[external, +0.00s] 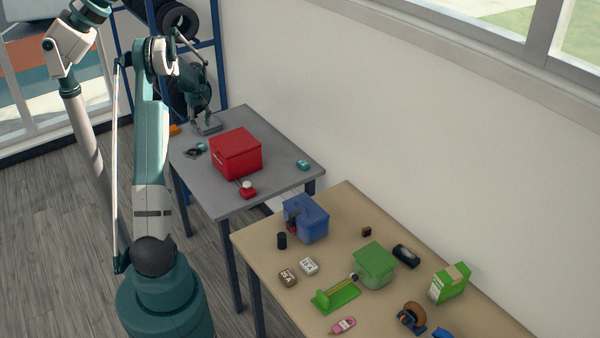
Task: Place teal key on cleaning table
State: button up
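No object is clearly readable as the teal key. A small teal object (303,165) lies near the right edge of the grey table (235,206), and another small teal piece (201,147) lies at its left beside a dark item. Either could be the key; both are too small to tell. Which table is the cleaning table cannot be told; the tan table (262,238) stands nearer the camera. My gripper (206,124) is low over the far left corner of the grey table, beyond the teal piece. Its fingers are too small to read, and whether it holds anything cannot be told.
A red box (236,154) and small red item (248,190) stand on the grey table. The tan table carries a blue box (306,219), green box (374,265), green dispenser (336,296) and several small items. A wall runs behind; a blue rack (218,60) stands beyond.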

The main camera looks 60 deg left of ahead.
jog(key=w+d+r+m+t, duration=0.15)
jog(key=w+d+r, duration=0.35)
jog(key=d, duration=0.6)
jog(key=w+d+r+m+y, duration=0.1)
jog(key=w+d+r+m, duration=0.15)
jog(key=d+r, duration=0.65)
jog(key=w+d+r+m+t, duration=0.15)
jog(key=w+d+r, duration=0.35)
jog(key=d, duration=0.7)
jog(key=s+d+r+m, duration=0.1)
jog(key=d+r+m, duration=0.25)
jog(key=d, duration=0.95)
jog(key=s+d+r+m+t, duration=0.15)
jog(key=s+d, duration=0.25)
jog(key=d, duration=0.7)
jog(key=s+d+r+m+t, duration=0.15)
jog(key=s+d, duration=0.25)
jog(key=d, duration=0.7)
jog(key=s+d+f+m+h, duration=0.1)
jog(key=s+d+f+m, duration=0.1)
jog(key=s+d, duration=0.4)
jog(key=s+d+f+m+t+h, duration=0.1)
jog(key=s+d+f+m, duration=0.1)
jog(key=s+d, duration=0.5)
jog(key=d+m, duration=0.1)
jog(key=d, duration=0.3)
jog(key=shift+m, duration=0.4)
